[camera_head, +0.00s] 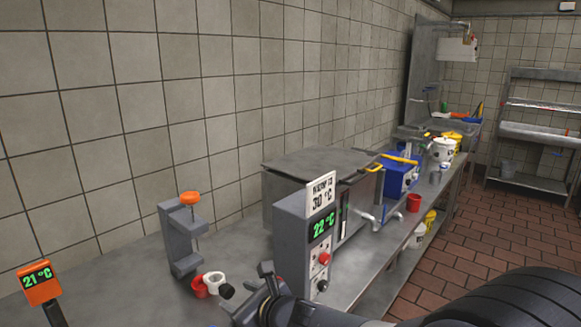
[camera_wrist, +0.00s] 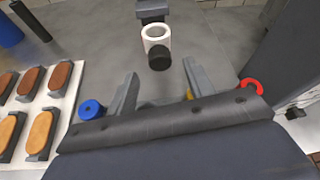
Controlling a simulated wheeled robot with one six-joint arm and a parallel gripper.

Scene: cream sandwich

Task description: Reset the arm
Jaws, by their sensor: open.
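My gripper (camera_wrist: 163,88) is open in the wrist view, its two grey fingers spread apart with nothing between them. Beyond the fingertips, a white cup (camera_wrist: 157,34) with a black knob-like end stands on the steel counter. In the head view my arm comes in from the bottom right, and its end is low over the counter near the white cup (camera_head: 215,279). The fingertips are not clear there.
A grey stand with an orange top (camera_head: 190,198) is behind the cup. A control box (camera_head: 303,250) reading 22 °C stands close right. An orange display (camera_head: 38,282) reads 21 °C.

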